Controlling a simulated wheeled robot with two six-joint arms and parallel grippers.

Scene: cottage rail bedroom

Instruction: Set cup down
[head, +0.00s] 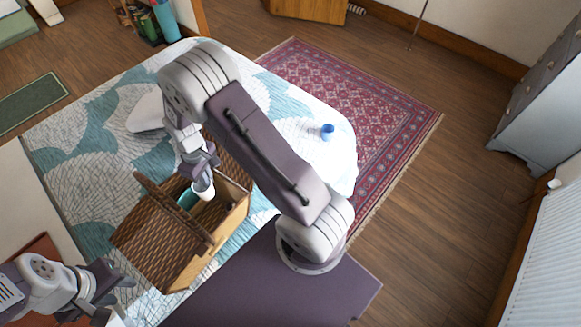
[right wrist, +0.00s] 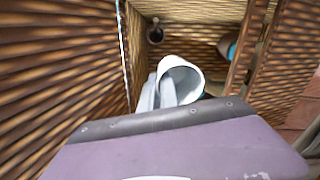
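A white cup (head: 203,188) is in the open wicker basket (head: 230,205), below my right gripper (head: 204,170). In the right wrist view the cup (right wrist: 188,78) is tilted, its mouth towards the camera. The grey fingers of my right gripper (right wrist: 157,93) are at its left rim; one seems inside the mouth and one outside, closed on the wall. Whether the cup touches the basket floor is hidden. My left gripper (head: 108,285) is at the lower left, apart from the basket; its finger gap is unclear.
A teal item (head: 188,198) lies in the basket, and a dark round item (right wrist: 155,33) shows at its far wall. The basket's lids (head: 160,235) stand around the opening. A blue cup-like item (head: 327,131) sits on the quilted bed (head: 290,125) to the right.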

